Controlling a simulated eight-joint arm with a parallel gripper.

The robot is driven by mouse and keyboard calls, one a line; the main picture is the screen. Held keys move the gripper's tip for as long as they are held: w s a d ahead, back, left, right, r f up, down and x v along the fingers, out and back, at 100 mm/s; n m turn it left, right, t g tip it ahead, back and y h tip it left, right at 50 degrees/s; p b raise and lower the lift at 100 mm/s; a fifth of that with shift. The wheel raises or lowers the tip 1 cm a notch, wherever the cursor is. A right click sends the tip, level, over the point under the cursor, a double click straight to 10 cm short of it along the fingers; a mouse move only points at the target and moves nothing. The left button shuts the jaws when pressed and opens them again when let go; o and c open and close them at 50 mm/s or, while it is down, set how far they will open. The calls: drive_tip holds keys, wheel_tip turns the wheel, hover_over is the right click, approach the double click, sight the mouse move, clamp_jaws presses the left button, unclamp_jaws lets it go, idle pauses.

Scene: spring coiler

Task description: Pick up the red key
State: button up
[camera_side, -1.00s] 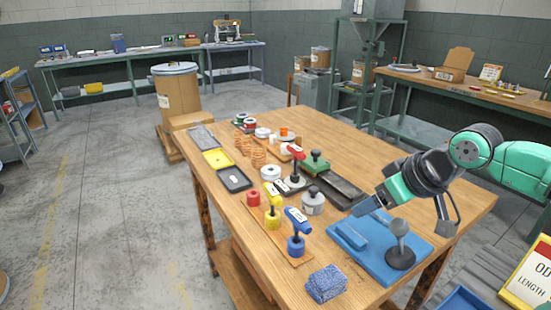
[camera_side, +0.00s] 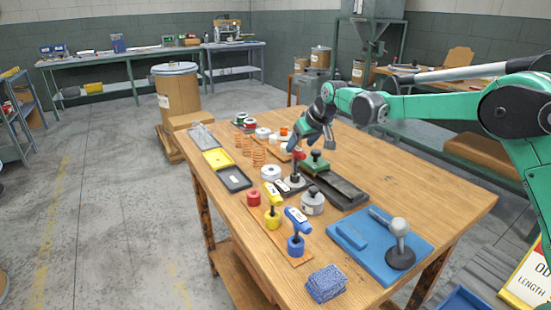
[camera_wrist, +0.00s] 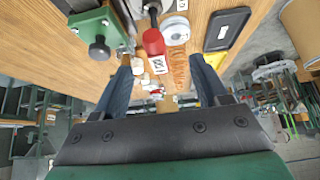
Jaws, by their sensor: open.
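The red key (camera_side: 298,155) stands upright in a round silver base (camera_side: 294,180) on the wooden table. In the wrist view the red key (camera_wrist: 154,44) shows its red handle with a white label, ahead of and between my finger tips. My gripper (camera_side: 309,142) is over the table, just above the red key. It also shows in the wrist view (camera_wrist: 161,62) with its two dark blue fingers spread apart and nothing held between them. In the side view the top of the key is partly hidden by my gripper.
A yellow key (camera_side: 271,194) and a blue key (camera_side: 298,220) stand toward the front. A green-topped block (camera_side: 315,163) is close on the right, with a dark tray (camera_side: 342,190). A grey weight (camera_side: 312,202) and white spool (camera_side: 270,173) are near. A blue mat (camera_side: 375,262) lies front right.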

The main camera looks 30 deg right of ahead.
sight(294, 155)
drive_tip(key=shift+x, duration=3.3)
drive_tip(key=shift+d, duration=0.1)
clamp_jaws()
